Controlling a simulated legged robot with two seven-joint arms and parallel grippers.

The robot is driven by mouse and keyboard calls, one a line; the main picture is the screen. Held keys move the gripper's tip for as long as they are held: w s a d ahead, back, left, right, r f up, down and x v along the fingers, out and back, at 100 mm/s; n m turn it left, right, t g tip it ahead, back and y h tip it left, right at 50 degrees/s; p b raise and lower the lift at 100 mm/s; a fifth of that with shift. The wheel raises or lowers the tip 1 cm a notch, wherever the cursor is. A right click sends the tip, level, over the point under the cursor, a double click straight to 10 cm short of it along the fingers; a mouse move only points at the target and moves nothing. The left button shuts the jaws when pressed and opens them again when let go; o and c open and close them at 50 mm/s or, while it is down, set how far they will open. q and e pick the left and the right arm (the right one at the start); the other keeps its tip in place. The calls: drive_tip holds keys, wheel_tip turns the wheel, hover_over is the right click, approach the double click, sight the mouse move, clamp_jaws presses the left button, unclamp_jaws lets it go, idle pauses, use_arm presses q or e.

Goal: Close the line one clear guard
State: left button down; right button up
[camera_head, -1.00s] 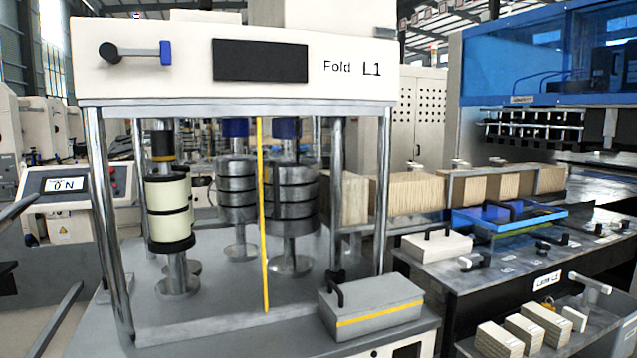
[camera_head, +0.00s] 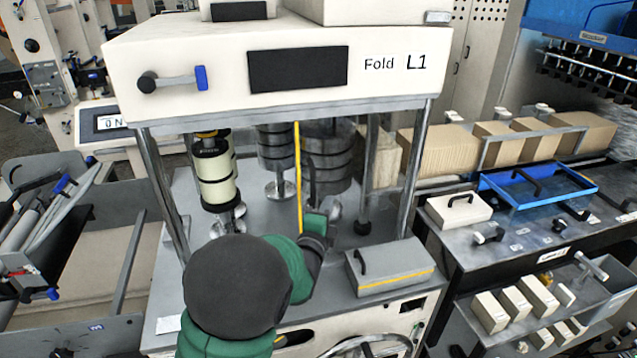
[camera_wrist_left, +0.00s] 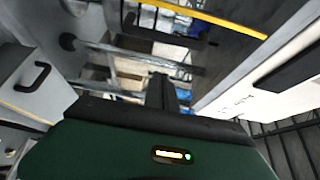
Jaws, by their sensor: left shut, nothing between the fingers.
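The line one machine, marked "Fold L1" (camera_head: 400,61), stands in front of me. A yellow upright strip (camera_head: 298,170) crosses the middle of its front opening and looks like the clear guard's edge. The clear panel itself hardly shows, so I cannot tell which part of the opening it covers. My left gripper (camera_head: 312,205) is shut and empty, just right of the strip's lower part; contact is unclear. In the left wrist view, my shut fingers (camera_wrist_left: 165,92) point toward the machine, and the yellow strip (camera_wrist_left: 205,14) crosses above with a dark handle beside it. My right gripper is not in view.
A grey box with a black handle (camera_head: 392,268) sits at the machine's front right. Rollers (camera_head: 216,175) stand inside the opening. Metal posts (camera_head: 413,165) frame it. A bench with a blue tray (camera_head: 545,190) is at right, and a tool bin (camera_head: 60,225) at left.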

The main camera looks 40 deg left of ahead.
use_arm(q)
drive_tip(key=w+a+p, duration=0.2)
drive_tip(key=a, duration=0.1)
drive_tip(key=w+a+p, duration=0.1)
drive_tip(key=a+p, duration=0.1)
idle(0.3)
drive_tip(key=shift+w, duration=0.1)
drive_tip(key=shift+a, duration=0.1)
